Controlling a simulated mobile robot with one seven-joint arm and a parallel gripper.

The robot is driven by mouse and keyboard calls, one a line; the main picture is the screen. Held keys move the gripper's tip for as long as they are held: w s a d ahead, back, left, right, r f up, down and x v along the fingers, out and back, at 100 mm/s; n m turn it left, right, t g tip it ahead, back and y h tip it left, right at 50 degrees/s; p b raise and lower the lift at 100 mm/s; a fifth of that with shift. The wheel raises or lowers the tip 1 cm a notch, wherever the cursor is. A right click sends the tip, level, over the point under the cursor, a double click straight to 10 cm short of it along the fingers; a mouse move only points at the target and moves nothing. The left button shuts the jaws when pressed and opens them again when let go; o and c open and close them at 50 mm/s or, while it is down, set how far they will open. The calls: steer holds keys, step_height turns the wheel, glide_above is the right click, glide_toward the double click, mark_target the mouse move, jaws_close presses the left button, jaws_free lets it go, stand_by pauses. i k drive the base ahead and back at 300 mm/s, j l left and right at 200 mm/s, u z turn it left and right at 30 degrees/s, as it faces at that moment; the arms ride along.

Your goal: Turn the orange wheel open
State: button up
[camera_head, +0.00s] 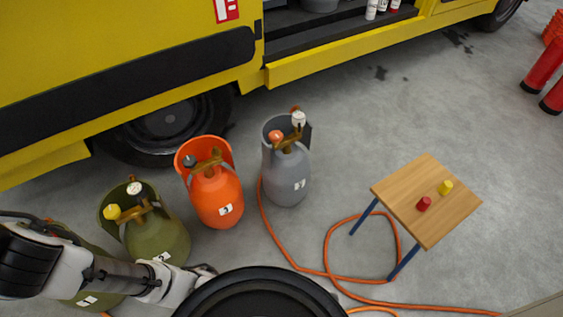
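The orange wheel (276,136) sits on the left of the brass valve on top of the grey cylinder (288,178), which stands upright on the floor. A white-faced gauge or cap (298,119) is on the valve's right side. My gripper (206,271) is at the bottom of the view, at the end of my arm coming from the left. It is well apart from the wheel, below and left of the grey cylinder. Its fingers are small and partly hidden near my dark round body part, so their opening cannot be made out.
An orange cylinder (217,194) with a dark wheel and an olive cylinder (158,236) with a yellow wheel stand left of the grey one. An orange hose (327,250) lies on the floor. A small wooden table (416,207) stands right. A yellow truck (120,60) is behind.

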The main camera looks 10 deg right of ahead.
mark_target(276, 135)
steer(key=i+l, duration=0.25)
steer(key=l, duration=0.2)
steer(key=i+l, duration=0.2)
steer(key=l, duration=0.2)
steer(key=i+l+z, duration=0.1)
steer(key=i+l, duration=0.15)
steer(key=l, duration=0.2)
